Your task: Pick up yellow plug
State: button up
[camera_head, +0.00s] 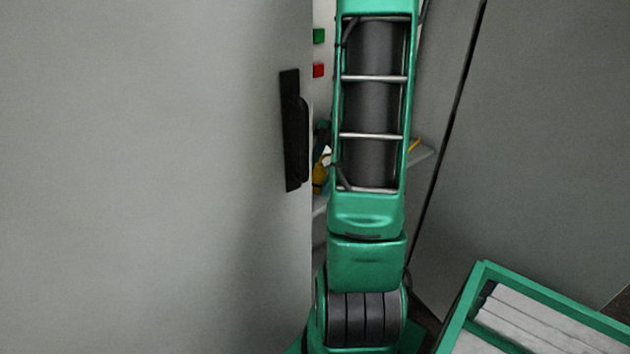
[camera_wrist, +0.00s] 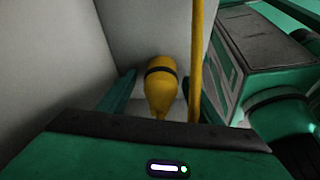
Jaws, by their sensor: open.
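The yellow plug (camera_wrist: 161,92) shows in the wrist view as a rounded yellow body with a dark band around it, narrowing toward my gripper. My gripper (camera_wrist: 158,77) is open, with one green finger on each side of the plug. I cannot tell whether either finger touches it. In the head view my arm hides the gripper, and a small yellow part (camera_head: 320,173) shows just left of the arm. I cannot tell for sure whether that part is the plug.
A yellow bar (camera_wrist: 197,55) stands close to the right of the plug. Pale walls enclose the left and back. In the head view, a grey panel with a black handle (camera_head: 295,130) is left of my arm, and a green-framed box (camera_head: 480,290) is at lower right.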

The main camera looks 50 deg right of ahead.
aim_at(317, 166)
jog(key=shift+a+f, duration=0.1)
jog(key=shift+f, duration=0.1)
jog(key=c, duration=1.4)
jog(key=shift+r, duration=0.1)
jog(key=shift+s+r, duration=0.15)
jog(key=shift+r, duration=0.3)
notch_tip(317, 166, up, 6)
jog(key=shift+r, duration=0.1)
jog(key=s+a, duration=0.1)
jog(key=s, duration=0.5)
jog(key=s+a, duration=0.2)
jog(key=s, duration=0.4)
jog(key=s+a, duration=0.1)
jog(key=s, duration=0.6)
jog(key=shift+a, duration=0.35)
jog(key=shift+f, duration=0.2)
